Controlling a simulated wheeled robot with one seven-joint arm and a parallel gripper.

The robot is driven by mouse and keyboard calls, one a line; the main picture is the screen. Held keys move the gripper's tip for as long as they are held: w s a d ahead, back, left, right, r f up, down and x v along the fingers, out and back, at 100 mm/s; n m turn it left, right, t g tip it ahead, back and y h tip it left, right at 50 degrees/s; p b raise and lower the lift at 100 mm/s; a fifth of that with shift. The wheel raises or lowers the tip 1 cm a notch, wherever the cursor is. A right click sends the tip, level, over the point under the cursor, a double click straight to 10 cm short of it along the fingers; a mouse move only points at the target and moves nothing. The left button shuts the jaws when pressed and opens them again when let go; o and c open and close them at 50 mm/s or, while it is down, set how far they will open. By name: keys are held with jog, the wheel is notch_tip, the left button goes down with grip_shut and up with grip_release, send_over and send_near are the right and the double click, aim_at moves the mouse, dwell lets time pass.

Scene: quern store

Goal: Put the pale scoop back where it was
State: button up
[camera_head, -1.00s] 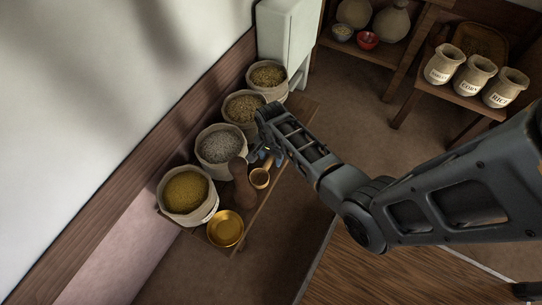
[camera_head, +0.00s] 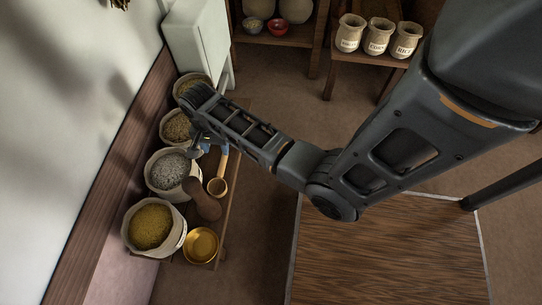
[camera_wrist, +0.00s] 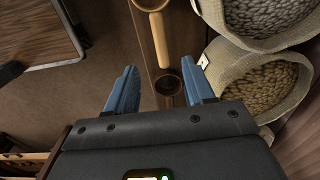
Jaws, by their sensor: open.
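The pale scoop (camera_head: 217,187) lies on the wooden bench beside the sacks, its round bowl toward the gold bowl and its handle pointing up the picture. In the wrist view, the scoop (camera_wrist: 162,38) is at the top, its handle end near the gap between my fingertips. My gripper (camera_wrist: 163,76) is open with nothing between its blue fingers. In the head view, my gripper (camera_head: 208,148) is partly hidden by my own arm, above the bench near the handle end. I cannot tell its exact height over the bench.
Grain sacks stand along the wall, one with yellow grain (camera_head: 152,226), one with grey grain (camera_head: 170,171). A dark brown object (camera_head: 201,199) lies between sacks and scoop. A gold bowl (camera_head: 201,245) is at the near end. Labelled jars (camera_head: 379,37) stand on a shelf.

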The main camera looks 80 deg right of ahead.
jog(key=s+a+r+n+t+h, duration=0.1)
jog(key=s+a+r+n+t, duration=0.1)
jog(key=s+a+n+t, duration=0.4)
jog(key=s+a+r+n+t+h, duration=0.1)
jog(key=s+a+r+n, duration=0.2)
jog(key=s+a, duration=0.35)
jog(key=s+a+r+n+t, duration=0.2)
jog(key=s+r, duration=0.1)
jog(key=r, duration=0.5)
jog(key=s+a+r+n+t+y, duration=0.1)
jog(key=s+a+r+n+t, duration=0.1)
jog(key=r, duration=0.7)
jog(key=s+a+r+n+t+y, duration=0.1)
jog(key=s+a+r+n+t, duration=0.1)
jog(key=s+r, duration=0.4)
notch_tip(320, 180, up, 3)
jog(key=shift+a+f+n+t, duration=0.1)
jog(key=shift+a+n+t, duration=0.1)
jog(key=shift+n+t, duration=0.85)
